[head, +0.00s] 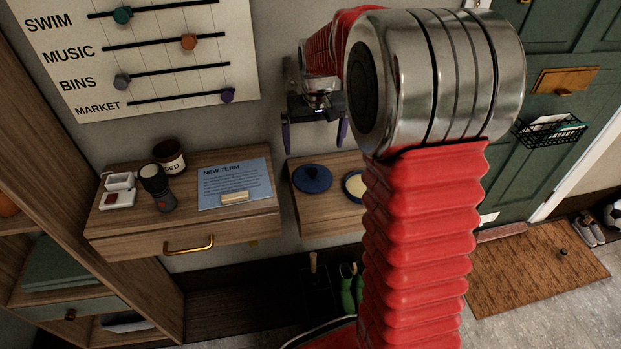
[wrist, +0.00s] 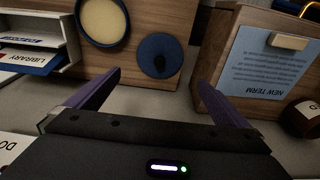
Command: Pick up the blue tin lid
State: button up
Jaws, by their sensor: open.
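The blue tin lid (head: 313,178) is a round, dark blue disc with a dark knob on top. It lies on the right-hand wooden shelf (head: 325,224), and it also shows in the wrist view (wrist: 147,61), at the upper middle. Beside it stands an open round blue tin with a pale cream inside (head: 355,186), partly hidden by my arm in the head view and whole apart from its top in the wrist view (wrist: 101,22). My gripper (head: 314,140) is open and empty above the shelf, its two purple fingers spread apart. In the wrist view the lid appears between and beyond the fingertips (wrist: 158,80).
A gap separates this shelf from the left wooden drawer shelf (head: 150,235), which holds a blue NEW TERM notice (head: 235,183), a dark torch (head: 156,187) and a brown pot (head: 168,156). A LIBRARY letter rack (wrist: 67,40) stands near the tin. A slider board (head: 165,55) hangs behind.

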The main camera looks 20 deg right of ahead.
aim_at(313, 170)
jog(key=f, duration=0.5)
jog(key=w+f, duration=0.1)
jog(key=f, duration=0.1)
jog(key=shift+d+f, duration=0.1)
jog(key=shift+f, duration=0.3)
jog(key=shift+w+d+f, duration=0.1)
jog(key=shift+w+f, duration=0.15)
jog(key=shift+f, duration=1.05)
jog(key=shift+w+f, duration=0.2)
jog(key=shift+f, duration=1.05)
jog(key=c, duration=0.8)
